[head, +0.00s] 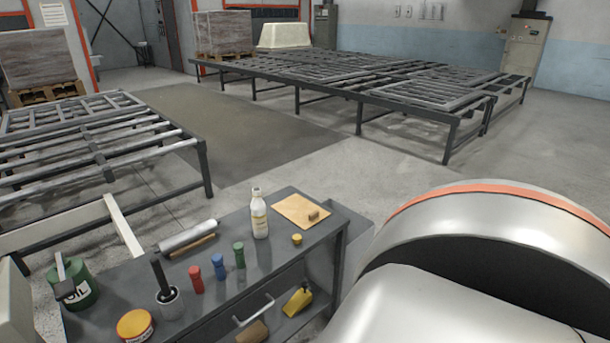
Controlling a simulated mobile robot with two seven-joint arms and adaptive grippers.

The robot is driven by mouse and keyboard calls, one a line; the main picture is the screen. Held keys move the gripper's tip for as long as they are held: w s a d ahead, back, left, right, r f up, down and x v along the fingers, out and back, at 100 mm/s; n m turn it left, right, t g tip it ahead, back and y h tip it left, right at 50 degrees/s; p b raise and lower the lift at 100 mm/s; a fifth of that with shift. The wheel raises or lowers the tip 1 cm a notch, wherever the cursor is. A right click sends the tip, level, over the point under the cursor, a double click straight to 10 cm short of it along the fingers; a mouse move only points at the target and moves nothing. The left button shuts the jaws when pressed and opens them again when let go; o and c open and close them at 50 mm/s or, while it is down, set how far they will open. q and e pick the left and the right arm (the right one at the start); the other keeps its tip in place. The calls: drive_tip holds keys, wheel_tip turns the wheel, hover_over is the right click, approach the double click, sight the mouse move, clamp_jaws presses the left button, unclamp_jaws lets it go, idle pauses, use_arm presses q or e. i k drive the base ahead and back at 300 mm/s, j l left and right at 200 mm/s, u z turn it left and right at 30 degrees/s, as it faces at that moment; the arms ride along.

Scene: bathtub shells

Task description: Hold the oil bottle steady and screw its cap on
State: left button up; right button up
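A cream-white bottle (259,218) with a pale label and narrow neck stands upright near the back edge of the dark grey workbench (222,296). Whether its neck is bare is too small to tell. A small round yellow piece (297,239), which looks like a cap, lies on the bench to the right of the bottle, apart from it. A dark green can (78,287) marked OIL stands at the bench's left end. Neither of my grippers shows; a large pale curved part of my body covers the lower right.
Red, blue and green small bottles (219,266), a dark-handled tool in a cup (168,300), a yellow-orange tin (134,325) and a roll (187,236) crowd the left half. A tan board (301,211) holds a small brown block. A yellow item (298,301) lies on the lower shelf.

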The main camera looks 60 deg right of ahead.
sight(258, 207)
drive_tip(key=k+l, duration=0.1)
drive_tip(key=l, duration=0.4)
drive_tip(key=k+l, duration=0.1)
drive_tip(key=l, duration=0.45)
drive_tip(key=k+l, duration=0.1)
drive_tip(key=l, duration=0.4)
